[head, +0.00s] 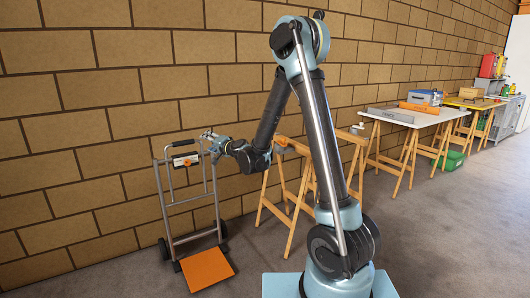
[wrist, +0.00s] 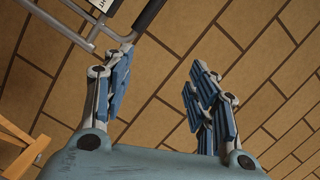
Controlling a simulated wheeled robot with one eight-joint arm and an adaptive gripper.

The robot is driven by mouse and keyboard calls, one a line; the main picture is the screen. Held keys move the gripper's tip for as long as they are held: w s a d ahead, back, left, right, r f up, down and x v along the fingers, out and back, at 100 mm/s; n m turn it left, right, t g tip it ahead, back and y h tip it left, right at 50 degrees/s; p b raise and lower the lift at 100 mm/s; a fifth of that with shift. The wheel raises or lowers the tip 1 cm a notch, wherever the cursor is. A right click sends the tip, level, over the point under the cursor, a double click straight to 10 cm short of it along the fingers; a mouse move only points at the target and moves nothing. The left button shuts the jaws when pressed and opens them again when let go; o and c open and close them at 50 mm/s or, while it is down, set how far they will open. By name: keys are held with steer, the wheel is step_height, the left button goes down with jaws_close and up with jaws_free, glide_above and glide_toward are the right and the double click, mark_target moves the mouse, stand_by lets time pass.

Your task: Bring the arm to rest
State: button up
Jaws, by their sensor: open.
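My arm is raised in front of the brick wall, bent at its top joint and reaching down to the left. My gripper (head: 209,136) is at the upper right of the hand truck (head: 215,199) in the head view. In the wrist view my gripper (wrist: 155,95) has its two blue-padded fingers spread wide, with only wall between them. It is open and empty. Part of the hand truck's frame (wrist: 83,42) shows at the upper left there, close to the left fingertip; I cannot tell whether they touch.
The hand truck has an orange toe plate (head: 207,269) on the floor. Wooden trestles (head: 290,190) stand behind my arm. A white-topped table (head: 420,117) and a workbench (head: 470,103) with tools line the wall at right. A green bin (head: 450,160) is below. The right floor is clear.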

steer(key=s+d+r+n+g+h, duration=0.1)
steer(key=s+d+n+g+h, duration=0.1)
steer(key=s+d, duration=0.55)
steer(key=s+d+r+n+g+h, duration=0.1)
steer(key=s+d+r+n+g, duration=0.3)
steer(key=d, duration=0.6)
steer(key=s+d+f+g+h, duration=0.1)
steer(key=s+d+f+h, duration=0.2)
steer(key=s+d, duration=0.6)
steer(key=s+d+f+g+h, duration=0.1)
steer(key=s+d+f+h, duration=0.1)
steer(key=s+d+f, duration=0.5)
steer(key=s+d+f+m+g+h, duration=0.1)
steer(key=s+d+f, duration=0.4)
steer(key=s+d, duration=0.6)
steer(key=s+g+h, duration=0.1)
steer(key=s+h, duration=0.1)
steer(key=s, duration=0.3)
steer(key=shift+d+f+h, duration=0.15)
steer(key=shift+d+h, duration=0.05)
steer(key=shift+h, duration=0.1)
steer(key=shift+w+f, duration=0.2)
steer(key=shift+w, duration=0.2)
